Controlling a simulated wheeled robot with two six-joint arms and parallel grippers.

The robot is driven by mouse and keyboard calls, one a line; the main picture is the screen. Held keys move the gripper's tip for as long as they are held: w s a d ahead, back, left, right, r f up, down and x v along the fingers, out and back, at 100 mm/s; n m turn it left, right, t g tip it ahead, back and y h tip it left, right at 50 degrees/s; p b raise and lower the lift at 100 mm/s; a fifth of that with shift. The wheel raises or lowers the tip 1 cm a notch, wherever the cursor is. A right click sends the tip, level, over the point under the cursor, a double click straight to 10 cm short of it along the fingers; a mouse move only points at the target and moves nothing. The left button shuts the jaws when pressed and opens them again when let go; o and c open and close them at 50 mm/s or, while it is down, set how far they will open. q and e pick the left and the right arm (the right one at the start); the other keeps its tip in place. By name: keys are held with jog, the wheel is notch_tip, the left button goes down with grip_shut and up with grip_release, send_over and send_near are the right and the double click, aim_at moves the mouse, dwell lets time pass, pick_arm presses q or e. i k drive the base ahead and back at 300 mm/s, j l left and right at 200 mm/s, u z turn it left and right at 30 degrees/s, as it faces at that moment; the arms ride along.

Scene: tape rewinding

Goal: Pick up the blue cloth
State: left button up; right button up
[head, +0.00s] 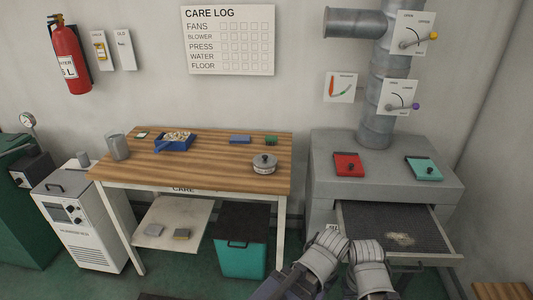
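A small flat blue piece (240,139), which looks like the blue cloth, lies at the back of the wooden table (215,175), right of its middle. My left gripper (331,240) and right gripper (367,250) are close together at the lower right, in front of the grey cabinet and over the near left part of its open drawer (430,228). Both are well away from the blue piece. Their fingertips are too small and overlapped to tell whether they are open or shut. No held object shows.
The table also bears a blue tray (185,145) with pale contents, a green block (271,140), a round metal tin (264,164) and a grey cup (118,147). A pale patch (400,239) lies in the drawer. The table's front middle is clear.

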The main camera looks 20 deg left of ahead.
aim_at(235, 139)
jog(key=i+j+z, duration=0.2)
jog(key=j, duration=0.55)
jog(key=j+z, duration=0.25)
jog(key=j, duration=0.45)
jog(key=j+z, duration=0.2)
jog(key=j, duration=0.6)
jog(key=j+z, duration=0.25)
jog(key=j, duration=0.5)
jog(key=k+j+z, duration=0.2)
jog(key=j, duration=0.55)
